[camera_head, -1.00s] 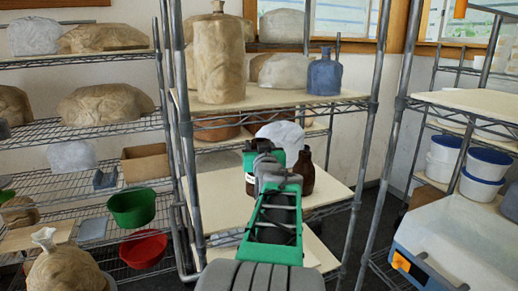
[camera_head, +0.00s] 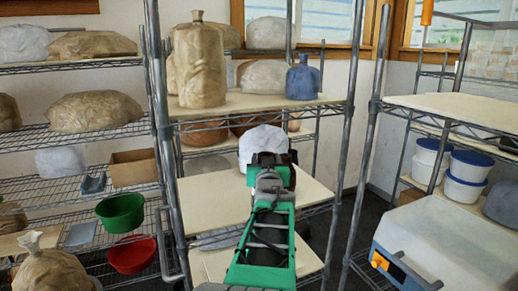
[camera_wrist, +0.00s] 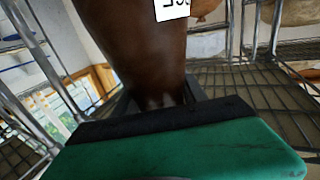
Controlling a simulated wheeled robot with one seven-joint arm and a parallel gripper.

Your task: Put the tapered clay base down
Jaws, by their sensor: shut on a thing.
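The tapered clay base (camera_wrist: 145,45) is dark brown and glossy, with a white label at its upper edge in the wrist view. It narrows toward my gripper (camera_wrist: 165,103), which is shut on that narrow end. Its far end runs out of the picture. In the head view my gripper (camera_head: 272,160) is over the middle shelf board of the centre rack. It hides most of the base; only dark brown bits show around it. I cannot tell whether the base touches the board.
The pale middle board (camera_head: 215,200) is bare at left. A white lump (camera_head: 262,142) stands behind my gripper. The upper board holds a tall clay bottle (camera_head: 200,65) and a blue bottle (camera_head: 302,80). Metal posts (camera_head: 347,140) flank the opening.

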